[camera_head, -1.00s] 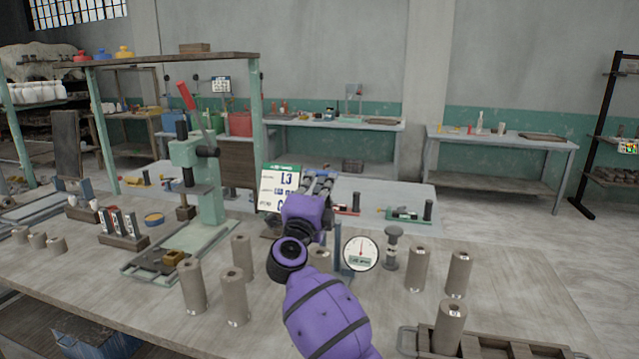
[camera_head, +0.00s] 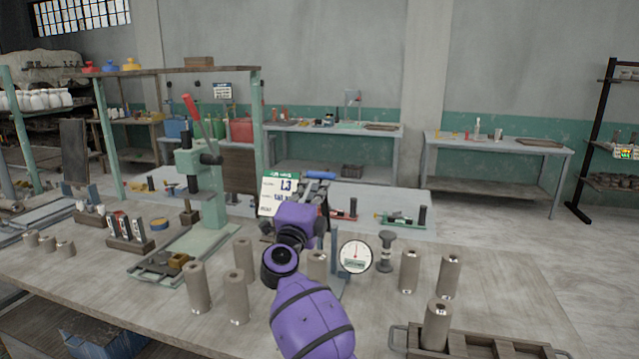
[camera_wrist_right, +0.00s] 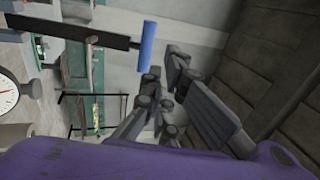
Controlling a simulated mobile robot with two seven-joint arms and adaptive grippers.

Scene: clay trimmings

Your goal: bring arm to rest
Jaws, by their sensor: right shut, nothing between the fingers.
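My right arm, purple with dark bands, reaches over the workbench (camera_head: 510,290) from the bottom middle of the head view. Its gripper (camera_head: 314,190) points away, largely hidden behind the purple wrist, in front of a white card marked L3 (camera_head: 283,193). In the right wrist view the grey fingers (camera_wrist_right: 170,78) are together with nothing held. A blue handle (camera_head: 320,175) on a dark bar shows just beyond the gripper; in the wrist view this handle (camera_wrist_right: 147,46) is beside the fingertips, apparently apart. My left gripper is not in view.
Several grey clay cylinders (camera_head: 198,288) stand around the arm. A round dial gauge (camera_head: 355,256) is close to its right. A green press with a red lever (camera_head: 212,195) stands left. A wooden tray (camera_head: 485,345) is at the front right. Bare bench lies at far right.

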